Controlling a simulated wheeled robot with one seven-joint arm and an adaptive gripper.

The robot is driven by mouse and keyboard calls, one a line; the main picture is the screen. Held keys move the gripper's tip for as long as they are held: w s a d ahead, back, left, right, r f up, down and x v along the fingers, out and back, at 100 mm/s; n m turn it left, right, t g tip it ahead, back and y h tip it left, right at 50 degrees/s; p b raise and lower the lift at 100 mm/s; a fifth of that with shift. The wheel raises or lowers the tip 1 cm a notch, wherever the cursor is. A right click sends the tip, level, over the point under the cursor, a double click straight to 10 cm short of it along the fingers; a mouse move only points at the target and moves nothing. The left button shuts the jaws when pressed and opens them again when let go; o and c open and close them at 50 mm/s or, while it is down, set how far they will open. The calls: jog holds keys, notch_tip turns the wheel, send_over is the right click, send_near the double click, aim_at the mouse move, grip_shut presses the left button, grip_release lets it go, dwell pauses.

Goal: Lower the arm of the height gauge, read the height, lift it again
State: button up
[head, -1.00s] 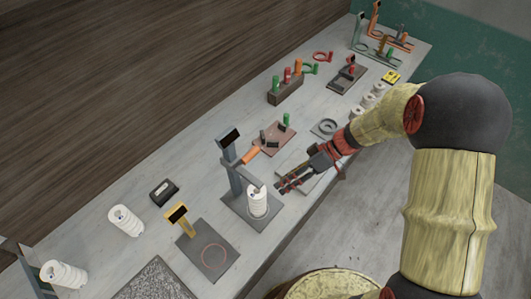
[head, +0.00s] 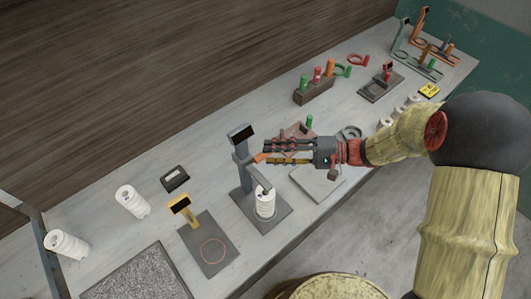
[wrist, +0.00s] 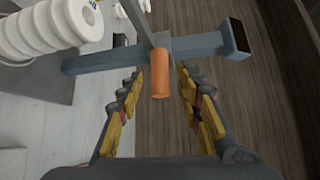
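The height gauge has a grey-blue column (head: 243,174) with a dark display (head: 243,135), on a dark base plate (head: 281,217). Its arm reaches over a white ribbed cylinder (head: 266,206); I cannot tell whether it touches the top. The gauge's orange handle (head: 259,158) points toward my gripper (head: 265,151). In the wrist view the orange handle (wrist: 160,80) lies between the two fingers of my gripper (wrist: 160,73), with space on both sides. My gripper is open and holds nothing. The display face is too small to read.
A yellow gauge (head: 181,206) on a dark plate stands left of the height gauge. White ribbed cylinders (head: 131,202) and a small black box (head: 175,179) stand farther left. A pale plate (head: 318,183) lies under my forearm. Colored plugs (head: 316,77) are at the back.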

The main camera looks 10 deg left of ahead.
jog(key=shift+s+a+f, duration=0.1)
jog(key=shift+a, duration=0.6)
jog(key=shift+s+a+f, duration=0.1)
jog(key=shift+a, duration=0.6)
jog(key=shift+c, duration=0.8)
jog(key=c, duration=0.8)
